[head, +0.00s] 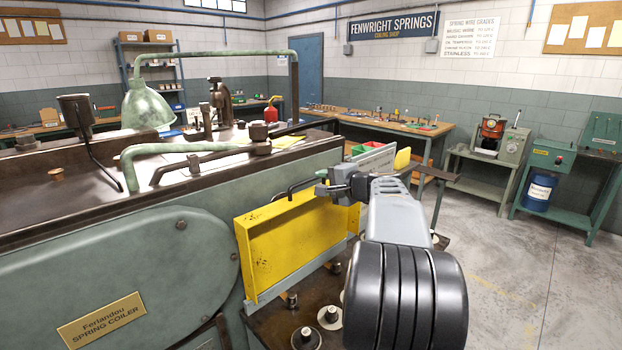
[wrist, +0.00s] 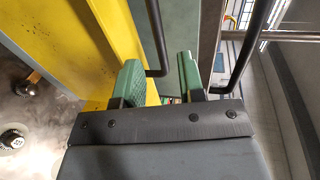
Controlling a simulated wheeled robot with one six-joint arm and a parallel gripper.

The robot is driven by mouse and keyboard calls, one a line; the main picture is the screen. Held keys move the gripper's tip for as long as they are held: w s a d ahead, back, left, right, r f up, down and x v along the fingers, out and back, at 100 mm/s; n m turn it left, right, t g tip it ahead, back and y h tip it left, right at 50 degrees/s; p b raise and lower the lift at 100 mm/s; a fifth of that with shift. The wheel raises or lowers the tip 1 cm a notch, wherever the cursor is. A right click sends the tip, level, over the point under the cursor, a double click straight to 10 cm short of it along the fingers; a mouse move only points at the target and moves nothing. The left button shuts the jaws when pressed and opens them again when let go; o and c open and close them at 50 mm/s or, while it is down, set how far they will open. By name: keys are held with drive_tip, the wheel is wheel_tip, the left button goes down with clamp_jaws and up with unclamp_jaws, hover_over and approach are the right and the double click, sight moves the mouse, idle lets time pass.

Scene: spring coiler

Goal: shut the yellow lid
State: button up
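The yellow lid (head: 292,240) stands roughly upright along the front of the green spring coiler (head: 150,255), its shallow inner side facing me. A grey strip runs along its lower edge. A black bar handle (head: 303,184) shows at its top. My gripper (head: 322,190) is beside this handle, at the lid's upper right. In the wrist view the green fingers of my gripper (wrist: 160,66) are apart with nothing clamped. The lid (wrist: 62,45) fills the left side there, and a black bar (wrist: 158,35) shows in the gap between the fingertips. Whether a finger touches it, I cannot tell.
A second black bar (wrist: 248,50) passes right of the fingers in the wrist view. Round metal parts (head: 306,338) sit on a dark surface below the lid. A green lamp (head: 147,104) stands above the machine. The floor (head: 520,270) at right is open.

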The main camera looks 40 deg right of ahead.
sight(312, 180)
drive_tip(key=shift+p+x, duration=0.45)
drive_tip(key=shift+x, duration=2.35)
clamp_jaws()
